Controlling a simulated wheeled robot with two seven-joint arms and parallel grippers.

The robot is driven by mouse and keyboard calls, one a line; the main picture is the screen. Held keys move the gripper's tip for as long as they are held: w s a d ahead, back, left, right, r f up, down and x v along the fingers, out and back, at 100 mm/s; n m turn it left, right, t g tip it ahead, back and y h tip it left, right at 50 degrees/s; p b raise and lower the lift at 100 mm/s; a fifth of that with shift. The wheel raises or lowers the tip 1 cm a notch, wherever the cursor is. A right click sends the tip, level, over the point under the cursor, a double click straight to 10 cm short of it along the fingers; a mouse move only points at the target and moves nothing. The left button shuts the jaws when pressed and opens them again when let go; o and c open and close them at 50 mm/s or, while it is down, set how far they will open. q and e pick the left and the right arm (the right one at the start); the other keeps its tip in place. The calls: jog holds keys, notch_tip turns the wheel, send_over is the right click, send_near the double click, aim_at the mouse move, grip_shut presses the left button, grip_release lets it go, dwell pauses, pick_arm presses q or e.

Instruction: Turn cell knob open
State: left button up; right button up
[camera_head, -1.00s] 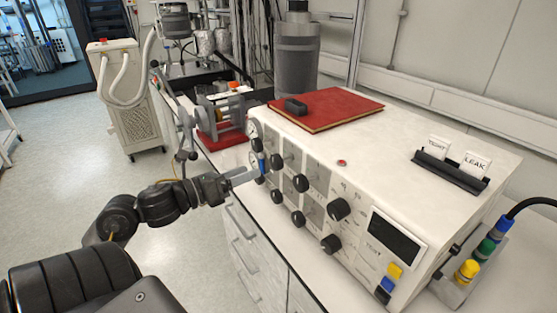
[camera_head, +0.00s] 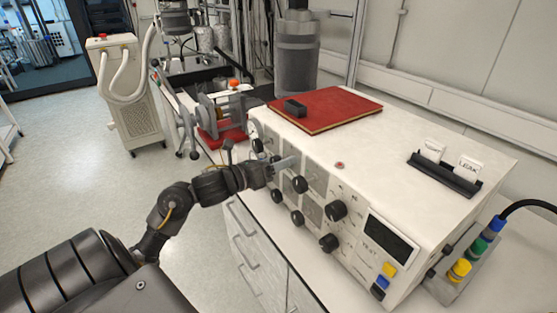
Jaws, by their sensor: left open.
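The white reactor control box (camera_head: 440,140) has a front panel with two rows of black knobs. In the upper row, one knob (camera_head: 299,184) is just right of and below my left gripper, and a larger knob (camera_head: 336,210) is farther right. The lower row includes a knob (camera_head: 277,196), another knob (camera_head: 297,217) and a larger knob (camera_head: 329,242). Labels are too small to read, so I cannot tell which is the cell knob. My left gripper (camera_head: 286,165) is open at the panel, covering part of the upper row; contact is unclear. My right gripper is not visible.
A red book (camera_head: 335,108) with a small black object lies on the box. A card holder (camera_head: 447,172) with a LEAK card stands at its right. A clamp-like device on a red base (camera_head: 222,133) is beyond my arm. Drawers (camera_head: 245,250) are below; open floor is left.

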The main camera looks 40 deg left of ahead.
pick_arm(q)
jog(key=c, duration=1)
jog(key=shift+o, duration=0.2)
